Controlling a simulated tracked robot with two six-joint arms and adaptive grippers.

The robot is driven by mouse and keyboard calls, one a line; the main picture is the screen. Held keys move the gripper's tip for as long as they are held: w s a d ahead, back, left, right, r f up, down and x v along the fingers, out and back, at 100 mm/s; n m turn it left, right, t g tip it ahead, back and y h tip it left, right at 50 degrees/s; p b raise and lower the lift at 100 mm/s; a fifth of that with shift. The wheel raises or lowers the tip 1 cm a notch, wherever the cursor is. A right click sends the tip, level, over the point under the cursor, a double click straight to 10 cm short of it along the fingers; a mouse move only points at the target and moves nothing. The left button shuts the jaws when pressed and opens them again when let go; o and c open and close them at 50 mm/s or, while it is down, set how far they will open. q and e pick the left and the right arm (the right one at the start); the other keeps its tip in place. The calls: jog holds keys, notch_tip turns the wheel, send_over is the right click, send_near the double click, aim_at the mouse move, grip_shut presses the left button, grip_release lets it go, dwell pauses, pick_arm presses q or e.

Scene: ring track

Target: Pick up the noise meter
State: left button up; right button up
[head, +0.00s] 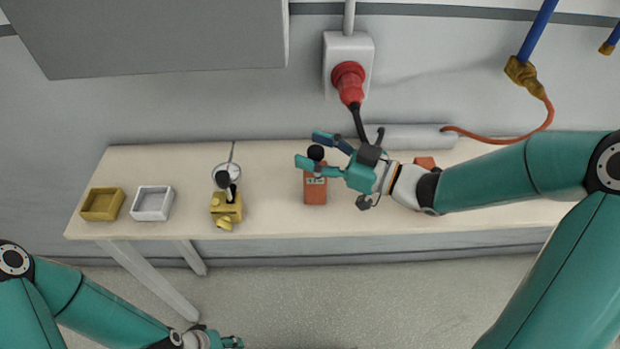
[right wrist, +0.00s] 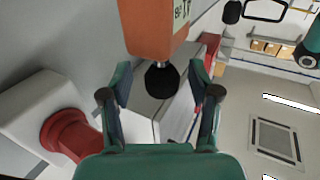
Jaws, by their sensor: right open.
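The noise meter (head: 315,190) is an orange box with a pale display and a black foam ball on top, lying or standing on the bench. In the right wrist view its orange body (right wrist: 150,28) is at the top, with the black ball (right wrist: 161,78) between the fingertips. My right gripper (head: 315,150) is open, its teal fingers on either side of the ball; in the right wrist view (right wrist: 160,85) no finger clearly touches it. My left gripper (head: 230,342) is at the bottom edge of the head view, low in front of the bench, partly cut off.
A yellow device (head: 227,210) with a black knob stands left on the bench (head: 270,170), near a yellow tray (head: 102,204) and a white tray (head: 153,203). A red plug (head: 349,80) sits in the wall socket behind. A grey cylinder (head: 405,137) lies along the back.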

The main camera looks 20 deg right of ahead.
grip_shut()
jog(key=shift+r, duration=0.2)
dwell(0.3)
